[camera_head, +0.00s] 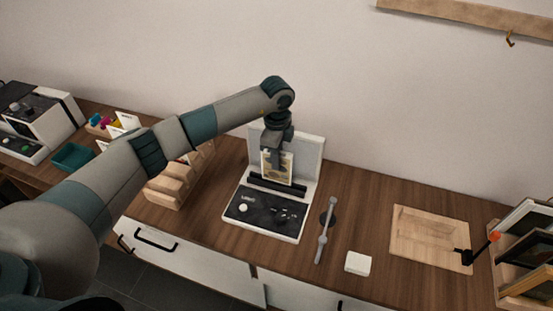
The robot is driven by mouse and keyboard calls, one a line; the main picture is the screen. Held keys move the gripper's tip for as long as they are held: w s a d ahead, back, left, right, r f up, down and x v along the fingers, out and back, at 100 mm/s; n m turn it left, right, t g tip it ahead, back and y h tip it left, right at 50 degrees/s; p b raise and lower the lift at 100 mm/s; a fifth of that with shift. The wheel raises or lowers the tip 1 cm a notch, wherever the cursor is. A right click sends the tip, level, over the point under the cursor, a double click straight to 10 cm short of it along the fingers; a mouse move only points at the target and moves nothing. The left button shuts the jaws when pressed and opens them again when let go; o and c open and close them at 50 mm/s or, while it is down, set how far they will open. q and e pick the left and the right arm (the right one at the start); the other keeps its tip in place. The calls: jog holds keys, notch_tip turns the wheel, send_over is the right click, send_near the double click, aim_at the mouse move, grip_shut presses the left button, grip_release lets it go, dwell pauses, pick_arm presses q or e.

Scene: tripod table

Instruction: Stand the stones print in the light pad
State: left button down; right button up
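The stones print (284,168) is a small pale-edged card with a tan and dark picture. It stands upright in front of the back panel of the light pad (312,160), a white unit with a black control panel. Its lower edge is at the dark slot bar of the pad; I cannot tell if it is seated there or just above. My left gripper (277,149) points down at the print's top edge and seems shut on it. The fingertips are small and partly hidden by the wrist. My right gripper is not in view.
A wooden rack (170,190) stands left of the pad, partly behind my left arm. A grey jointed stand (325,232), a white block (358,263) and a wooden board (428,238) lie to the right. Framed pictures (524,250) stand at the far right.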

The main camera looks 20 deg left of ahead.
pick_arm(q)
jog(key=shift+f+b, duration=0.55)
jog(key=shift+f, duration=0.4)
jog(key=shift+f, duration=0.1)
jog(key=c, duration=1.9)
grip_release()
